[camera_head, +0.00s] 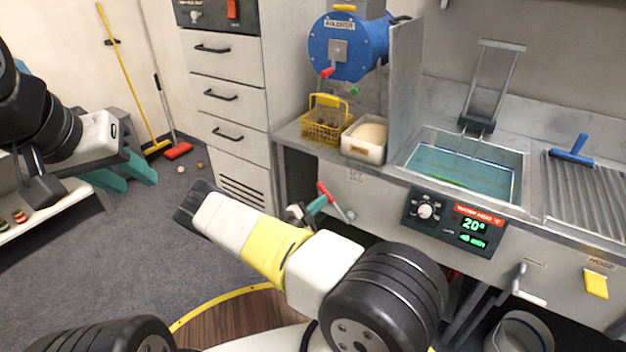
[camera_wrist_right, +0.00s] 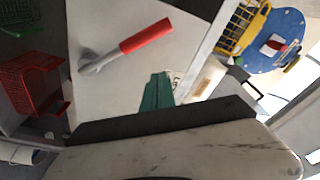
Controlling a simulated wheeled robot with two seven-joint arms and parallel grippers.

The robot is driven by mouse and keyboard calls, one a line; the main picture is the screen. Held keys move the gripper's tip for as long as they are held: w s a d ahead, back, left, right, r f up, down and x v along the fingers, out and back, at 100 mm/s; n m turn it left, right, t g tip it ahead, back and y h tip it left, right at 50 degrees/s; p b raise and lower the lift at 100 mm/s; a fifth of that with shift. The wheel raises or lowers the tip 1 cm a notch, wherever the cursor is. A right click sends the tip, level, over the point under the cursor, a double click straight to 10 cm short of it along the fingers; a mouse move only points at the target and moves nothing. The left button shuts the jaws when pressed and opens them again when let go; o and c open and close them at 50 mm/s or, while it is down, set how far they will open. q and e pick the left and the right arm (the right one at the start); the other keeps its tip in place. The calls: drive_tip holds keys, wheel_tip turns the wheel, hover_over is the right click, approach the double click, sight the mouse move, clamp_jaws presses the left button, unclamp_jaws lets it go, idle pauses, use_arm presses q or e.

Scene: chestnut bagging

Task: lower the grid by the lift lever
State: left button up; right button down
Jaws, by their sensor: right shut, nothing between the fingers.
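The red-handled lever (camera_head: 325,191) is on the counter's front panel, its handle pointing up and left from a metal pivot; it also shows in the right wrist view (camera_wrist_right: 145,36). A tall wire frame (camera_head: 490,85) stands at the back of the water tank (camera_head: 522,158); the grid in the water is not clear. My right gripper (camera_head: 317,205) is shut and empty beside the lever, partly hidden by my arm. In the wrist view its teal fingers (camera_wrist_right: 157,90) appear apart from the handle. My left gripper (camera_head: 122,173) is open and empty at the left, its teal fingers spread.
A yellow basket (camera_head: 325,122) and a white tub (camera_head: 364,140) stand on the counter left of the tank. A control panel (camera_head: 453,222) and a white-handled valve lever (camera_head: 525,287) are on the front. A bucket (camera_head: 520,333) is below. A red crate (camera_wrist_right: 32,88) shows in the wrist view.

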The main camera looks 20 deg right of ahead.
drive_tip(key=shift+v, duration=1.2)
drive_tip(key=s+d+r+m+g+y, duration=0.1)
drive_tip(key=s+r+m+g+y, duration=0.4)
drive_tip(key=r+m, duration=0.65)
drive_tip(key=s+r+m+g+y, duration=0.2)
drive_tip(key=s+r+m+g, duration=0.55)
drive_tip(key=m, duration=0.75)
drive_tip(key=s+a+r+m+t+y, duration=0.4)
drive_tip(key=s+a+r+m+y, duration=0.1)
drive_tip(key=s+r+m, duration=0.4)
drive_tip(key=s+a+r+m+t+y, duration=0.4)
drive_tip(key=s+a+r+m+y, duration=0.2)
drive_tip(key=s+r+m, duration=0.4)
wheel_tip(320, 180, up, 6)
drive_tip(key=m, duration=0.3)
drive_tip(key=shift+a, duration=0.35)
